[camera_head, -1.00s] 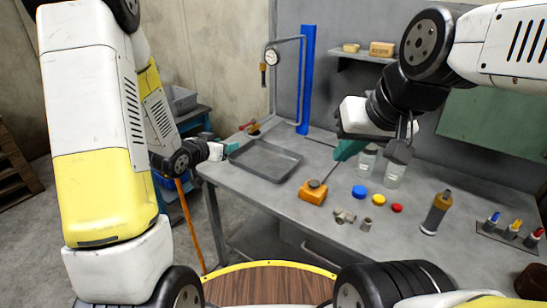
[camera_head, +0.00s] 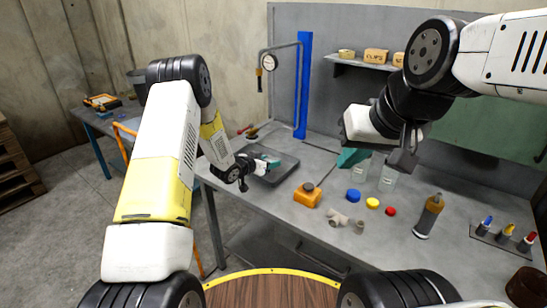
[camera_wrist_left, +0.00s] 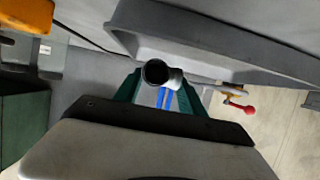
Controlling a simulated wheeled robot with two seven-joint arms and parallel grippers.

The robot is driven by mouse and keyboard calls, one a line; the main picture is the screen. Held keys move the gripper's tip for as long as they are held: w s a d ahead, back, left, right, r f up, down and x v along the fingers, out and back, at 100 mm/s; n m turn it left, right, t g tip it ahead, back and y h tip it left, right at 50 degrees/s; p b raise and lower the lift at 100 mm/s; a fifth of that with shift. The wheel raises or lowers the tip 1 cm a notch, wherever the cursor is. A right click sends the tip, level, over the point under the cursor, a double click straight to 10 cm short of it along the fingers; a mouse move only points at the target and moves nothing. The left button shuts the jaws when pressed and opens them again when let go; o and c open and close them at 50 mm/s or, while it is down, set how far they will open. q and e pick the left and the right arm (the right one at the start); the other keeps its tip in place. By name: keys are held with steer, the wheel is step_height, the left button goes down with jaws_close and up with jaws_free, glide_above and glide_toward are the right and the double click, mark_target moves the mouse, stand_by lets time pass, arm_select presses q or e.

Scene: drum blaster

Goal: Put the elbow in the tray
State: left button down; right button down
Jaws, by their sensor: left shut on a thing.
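The elbow (camera_wrist_left: 157,73) is a pale grey pipe piece with a dark round opening. In the left wrist view it sits between the teal fingers of my left gripper (camera_wrist_left: 155,88), which is shut on it. In the head view my left gripper (camera_head: 266,163) is over the left part of the grey tray (camera_head: 286,169), and the elbow is hard to make out there. The tray's wall also shows in the left wrist view (camera_wrist_left: 205,45), close beside the elbow. My right gripper (camera_head: 352,158) hangs above the back of the bench; its jaw opening is unclear.
An orange container (camera_head: 307,196) stands right of the tray. A red-handled tool (camera_head: 245,129) lies behind the tray.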

mark_target(275, 170)
arm_select(q)
steer(key=w+d, duration=0.2)
steer(key=w, duration=0.1)
steer(key=shift+w+f, duration=0.15)
steer(key=shift+w, duration=0.1)
steer(key=shift+w+d+f, duration=0.15)
steer(key=shift+w+f, duration=0.1)
steer(key=shift+f, duration=1.55)
steer(key=c, duration=0.7)
jaws_free()
steer(key=shift+f, duration=0.15)
